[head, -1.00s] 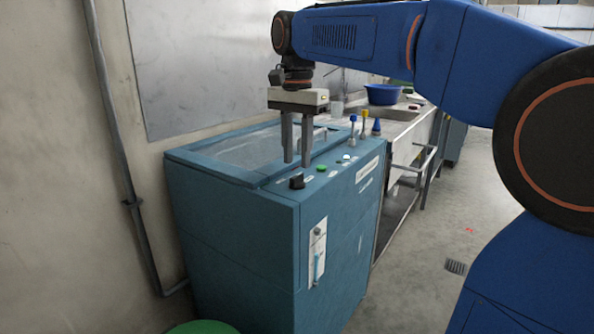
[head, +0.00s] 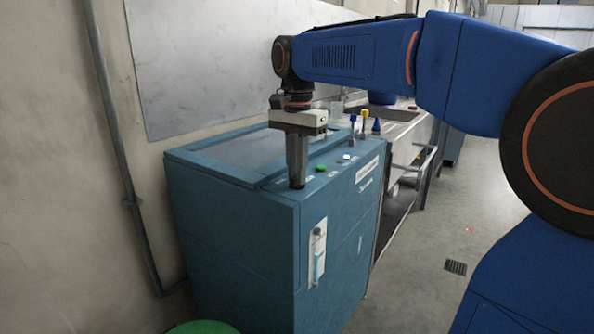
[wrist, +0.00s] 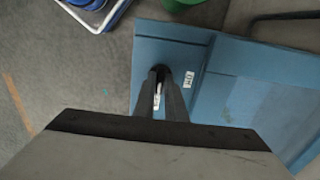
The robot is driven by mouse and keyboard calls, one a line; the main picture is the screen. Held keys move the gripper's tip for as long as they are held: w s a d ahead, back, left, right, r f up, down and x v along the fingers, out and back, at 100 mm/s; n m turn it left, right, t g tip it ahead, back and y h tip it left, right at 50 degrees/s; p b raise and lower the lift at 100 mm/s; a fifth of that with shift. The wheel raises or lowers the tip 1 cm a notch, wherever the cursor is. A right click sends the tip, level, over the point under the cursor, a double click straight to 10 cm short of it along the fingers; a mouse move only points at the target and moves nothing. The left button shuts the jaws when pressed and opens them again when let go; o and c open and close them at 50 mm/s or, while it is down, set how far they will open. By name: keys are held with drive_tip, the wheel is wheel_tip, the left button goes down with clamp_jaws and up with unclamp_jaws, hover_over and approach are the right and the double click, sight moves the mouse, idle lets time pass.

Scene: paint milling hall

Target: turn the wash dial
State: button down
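The blue-green wash machine (head: 245,225) stands against the wall, with its control strip along the top right edge. My gripper (head: 297,184) points straight down at the near corner of this strip, its fingertips at panel height where the black dial sits. In the head view the fingers line up one behind the other and hide the dial. In the wrist view my gripper (wrist: 160,74) reaches down to the machine top (wrist: 178,48), with a dark shape at the fingertips that may be the dial. I cannot tell whether the fingers touch or squeeze it.
A green button (head: 321,168) and a white button (head: 346,157) lie further along the strip. Bottles with blue and yellow caps (head: 364,124) stand behind. A green bin (head: 203,327) is at the machine's foot. The floor to the right (head: 420,290) is clear.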

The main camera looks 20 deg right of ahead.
drive_tip(key=shift+n, duration=0.3)
drive_tip(key=n, duration=1)
drive_tip(key=shift+n, duration=0.3)
drive_tip(key=n, duration=0.6)
drive_tip(key=shift+n, duration=0.3)
drive_tip(key=c, duration=1.8)
unclamp_jaws()
